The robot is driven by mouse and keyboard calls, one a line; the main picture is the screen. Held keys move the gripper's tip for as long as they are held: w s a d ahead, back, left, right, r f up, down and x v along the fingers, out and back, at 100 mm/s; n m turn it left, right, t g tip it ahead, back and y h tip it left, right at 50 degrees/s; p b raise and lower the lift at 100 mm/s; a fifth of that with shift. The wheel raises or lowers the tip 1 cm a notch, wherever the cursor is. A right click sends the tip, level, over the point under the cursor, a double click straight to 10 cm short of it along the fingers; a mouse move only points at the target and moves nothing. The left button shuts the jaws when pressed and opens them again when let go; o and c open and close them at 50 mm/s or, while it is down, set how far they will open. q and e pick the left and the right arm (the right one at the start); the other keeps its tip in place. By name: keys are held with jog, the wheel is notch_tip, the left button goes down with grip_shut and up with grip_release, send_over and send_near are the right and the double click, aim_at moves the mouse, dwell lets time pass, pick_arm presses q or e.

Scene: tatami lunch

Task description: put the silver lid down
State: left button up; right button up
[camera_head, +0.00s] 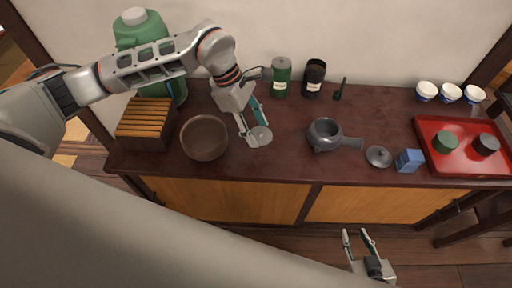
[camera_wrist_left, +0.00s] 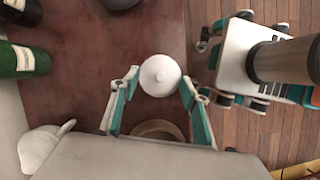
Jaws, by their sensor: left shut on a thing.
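The silver lid (camera_head: 260,137) is a small round disc held over the dark counter, right of the brown bowl. In the left wrist view the lid (camera_wrist_left: 160,75) shows a pale top with a small knob, between the fingertips. My left gripper (camera_head: 252,132) is shut on the lid; its teal fingers also show in the left wrist view (camera_wrist_left: 160,82). Whether the lid touches the counter cannot be told. My right gripper (camera_head: 356,234) is open and empty, low in front of the counter.
The brown bowl (camera_head: 204,138) and slatted wooden box (camera_head: 145,122) stand left. A green canister (camera_head: 281,77) and black canister (camera_head: 314,78) stand at the back. A dark teapot (camera_head: 325,134), small dark lid (camera_head: 378,156), blue box (camera_head: 409,160) and red tray (camera_head: 466,165) lie right.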

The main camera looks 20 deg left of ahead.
aim_at(260, 156)
pick_arm(q)
notch_tip(260, 156, down, 10)
jog(key=shift+r, duration=0.15)
dwell(0.3)
jog(key=o, duration=0.8)
jog(key=shift+f, duration=0.2)
jog(key=shift+r, duration=0.15)
jog(key=shift+r, duration=0.25)
jog(key=v, duration=1.1)
jog(key=shift+a+r, duration=0.15)
jog(key=shift+r, duration=0.15)
jog(key=shift+s, duration=0.1)
